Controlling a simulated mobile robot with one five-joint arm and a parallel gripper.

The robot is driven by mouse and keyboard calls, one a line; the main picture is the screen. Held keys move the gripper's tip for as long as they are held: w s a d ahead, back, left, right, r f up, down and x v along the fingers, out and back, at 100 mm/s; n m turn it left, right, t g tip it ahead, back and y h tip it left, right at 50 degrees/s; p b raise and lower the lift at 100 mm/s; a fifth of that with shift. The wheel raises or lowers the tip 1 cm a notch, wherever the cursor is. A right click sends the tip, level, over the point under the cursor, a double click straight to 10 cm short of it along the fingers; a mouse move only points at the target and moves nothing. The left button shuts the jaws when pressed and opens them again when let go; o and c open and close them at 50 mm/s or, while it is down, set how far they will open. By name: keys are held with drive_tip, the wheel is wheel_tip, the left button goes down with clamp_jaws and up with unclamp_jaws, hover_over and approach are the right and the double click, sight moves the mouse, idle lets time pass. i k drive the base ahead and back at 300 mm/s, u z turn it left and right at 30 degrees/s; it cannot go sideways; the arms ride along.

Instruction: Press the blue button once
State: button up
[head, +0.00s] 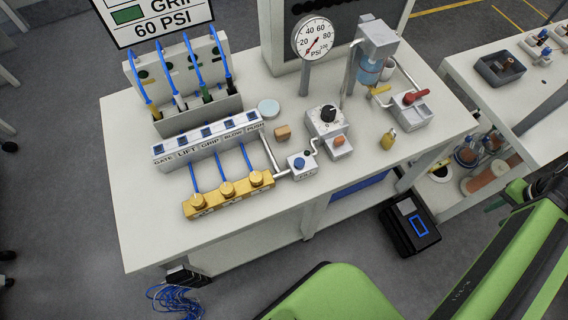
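A small white box (302,167) stands on the white table, right of the yellow regulator block. It has a round dark blue button (299,162) on its top and dark lettering on its front, too small to read surely. A grey pipe runs to the box from the left. The button's top looks uncovered, and nothing touches it. I cannot make out my gripper's fingertips in this view. Green parts of my own body fill the bottom and lower right, well apart from the box.
A yellow block with three knobs (228,189) and a labelled panel (207,139) with dark blue squares stand left of the box. A dial box (326,122), a pressure gauge (316,38) and a red-handled valve (413,99) stand behind.

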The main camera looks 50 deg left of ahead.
sight(299, 162)
drive_tip(key=z, duration=0.95)
drive_tip(key=k, duration=0.15)
drive_tip(key=u, duration=2.55)
drive_tip(key=i, duration=0.2)
drive_tip(key=u, duration=0.5)
drive_tip(key=k, duration=0.9)
drive_tip(key=z, duration=0.2)
drive_tip(key=i, duration=0.9)
drive_tip(key=u, duration=0.1)
